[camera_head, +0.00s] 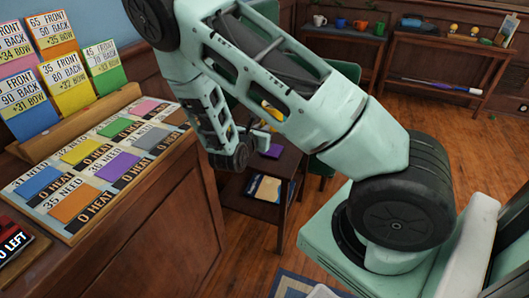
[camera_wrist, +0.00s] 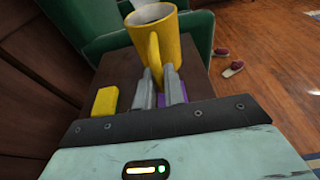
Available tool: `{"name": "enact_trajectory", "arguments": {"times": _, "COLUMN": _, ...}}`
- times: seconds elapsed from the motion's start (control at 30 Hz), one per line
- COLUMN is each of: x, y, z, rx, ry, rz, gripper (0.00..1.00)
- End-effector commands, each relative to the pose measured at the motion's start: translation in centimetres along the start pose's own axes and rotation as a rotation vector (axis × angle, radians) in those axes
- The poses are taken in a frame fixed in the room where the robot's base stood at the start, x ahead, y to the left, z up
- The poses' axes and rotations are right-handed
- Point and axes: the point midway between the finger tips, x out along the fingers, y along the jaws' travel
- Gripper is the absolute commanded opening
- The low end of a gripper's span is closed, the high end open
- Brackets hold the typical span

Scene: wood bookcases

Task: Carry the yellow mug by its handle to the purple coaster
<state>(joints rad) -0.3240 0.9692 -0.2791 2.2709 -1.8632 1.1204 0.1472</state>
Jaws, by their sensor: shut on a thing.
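The yellow mug (camera_wrist: 152,40) is upright in the wrist view, with its handle toward me. My gripper (camera_wrist: 160,77) is shut on the handle, one finger on each side. The purple coaster (camera_wrist: 161,101) shows in part between and beside the fingers, on the small dark side table (camera_wrist: 203,80). The mug appears to be above the table; I cannot tell how high. In the head view the coaster (camera_head: 271,151) lies on the same table, and a bit of yellow (camera_head: 270,111), likely the mug, shows behind my arm. My arm hides most of the gripper there.
A yellow block (camera_wrist: 105,101) lies on the side table left of the fingers. A green chair (camera_wrist: 196,32) stands close behind. A wooden desk (camera_head: 140,230) with cards is at the left. Several mugs stand on a far shelf (camera_head: 345,34).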

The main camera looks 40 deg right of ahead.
Motion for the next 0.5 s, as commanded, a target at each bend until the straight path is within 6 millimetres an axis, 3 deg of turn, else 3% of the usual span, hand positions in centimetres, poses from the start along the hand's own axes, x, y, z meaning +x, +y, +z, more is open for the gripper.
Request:
{"name": "enact_trajectory", "arguments": {"times": 0.23, "x": 1.2, "y": -0.1, "z": -4.1, "rx": -0.003, "ry": -0.003, "rz": -0.006, "gripper": 0.00}}
{"name": "enact_trajectory", "arguments": {"times": 0.5, "x": 1.6, "y": -0.1, "z": -6.0, "rx": -0.001, "ry": -0.003, "rz": -0.004, "gripper": 0.00}}
